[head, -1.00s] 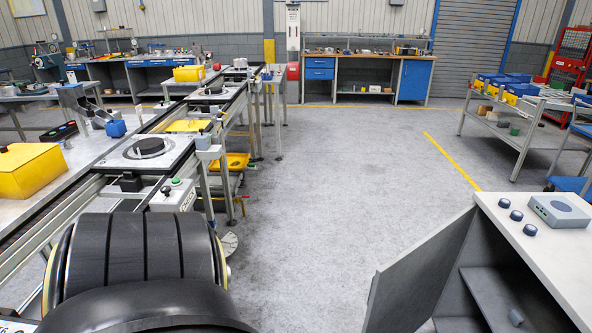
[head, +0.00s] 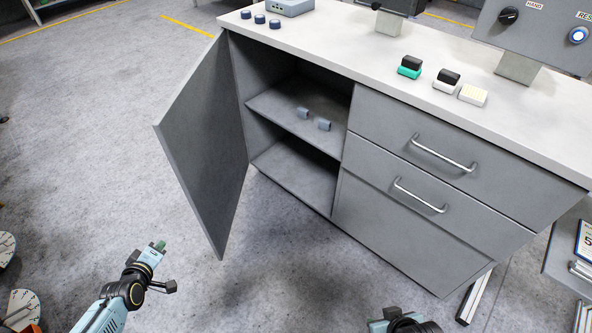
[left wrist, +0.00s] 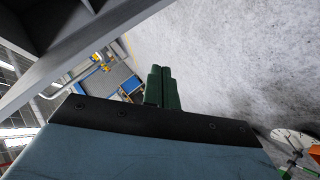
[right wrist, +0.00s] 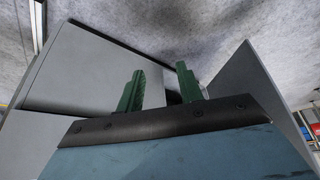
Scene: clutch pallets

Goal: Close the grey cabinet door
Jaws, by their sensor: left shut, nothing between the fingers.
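The grey cabinet door (head: 205,140) stands wide open, swung out to the left of the cabinet (head: 435,205). Two shelf spaces show inside. My left gripper (head: 158,247) is shut and empty, in front of and to the left of the door's lower edge, apart from it. Its green fingers (left wrist: 162,88) are together in the left wrist view. My right gripper is at the bottom edge of the head view, with its fingers not clear there. In the right wrist view its green fingers (right wrist: 160,90) are apart and empty, with the door (right wrist: 250,80) at the right.
Two drawers with bar handles (head: 443,153) are right of the opening. Small grey parts (head: 303,113) lie on the shelf. Stamps (head: 410,67), a grey box (head: 290,6) and a control box (head: 540,35) stand on the white top.

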